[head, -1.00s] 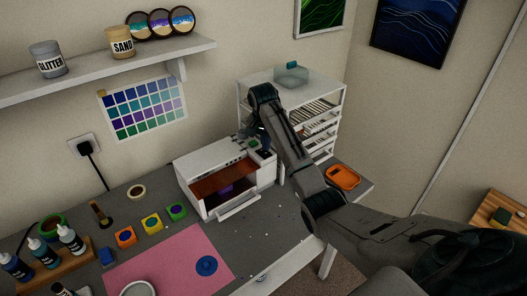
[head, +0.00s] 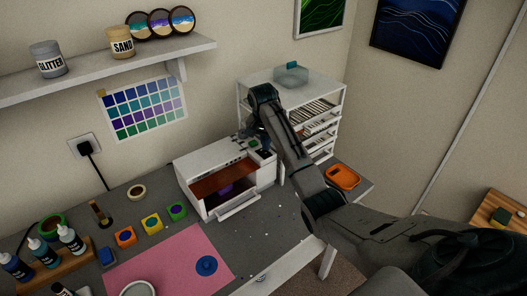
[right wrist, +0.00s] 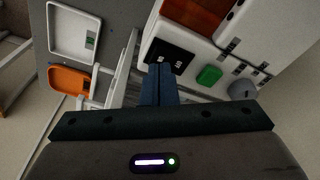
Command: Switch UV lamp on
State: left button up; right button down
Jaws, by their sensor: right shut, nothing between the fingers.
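The UV lamp (head: 200,176) is a white box on the grey table in the head view, with a reddish-brown window and its front flap down. A small purple patch shows inside; I cannot tell whether it is lit. In the right wrist view, its top carries a black switch panel (right wrist: 171,57) with small white marks, a green button (right wrist: 209,75) and a grey knob (right wrist: 243,90). My right gripper (right wrist: 160,69) is shut and empty, with its fingertips at the black panel's near edge. I cannot tell whether they touch. My left gripper is out of view.
A white drawer rack (head: 338,108) stands close behind the lamp. An orange tray (head: 343,177) lies right of it. Colored small pots, bottles and a pink mat (head: 165,262) lie to the left. A shelf (head: 110,72) hangs above.

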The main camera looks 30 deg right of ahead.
aim_at(266, 153)
jog(key=shift+f, duration=0.85)
dwell(0.3)
jog(key=shift+r+p, duration=0.4)
jog(key=shift+r, duration=3.1)
